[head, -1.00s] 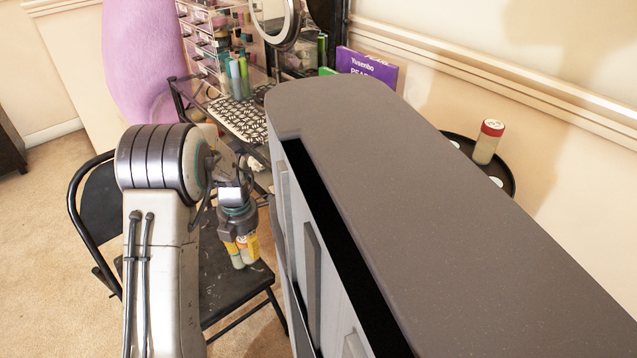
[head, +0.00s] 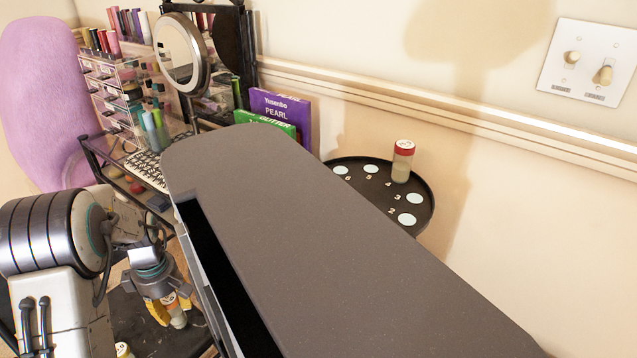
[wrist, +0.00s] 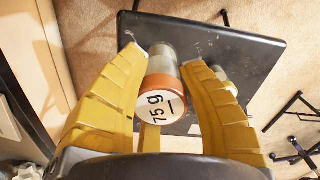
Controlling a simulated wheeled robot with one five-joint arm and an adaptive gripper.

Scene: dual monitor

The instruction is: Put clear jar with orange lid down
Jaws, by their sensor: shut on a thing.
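My gripper (head: 168,304) is at the lower left of the head view, with its yellow fingers pointing down beside the grey cabinet. It is shut on the clear jar with orange lid (head: 178,319). In the wrist view the jar's orange lid (wrist: 160,92) faces the camera, with a white label reading 75 g, between the two yellow fingers. The jar is over the black chair seat (wrist: 240,50); I cannot tell whether its base touches the seat. Another pale jar (wrist: 222,76) is beyond the right finger, partly hidden.
A grey-topped cabinet (head: 290,215) fills the middle, right beside my gripper. Behind it a round black tray (head: 428,203) has numbered white spots and a red-lidded jar (head: 401,168). A cluttered vanity with a round mirror (head: 180,50) stands at the back left.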

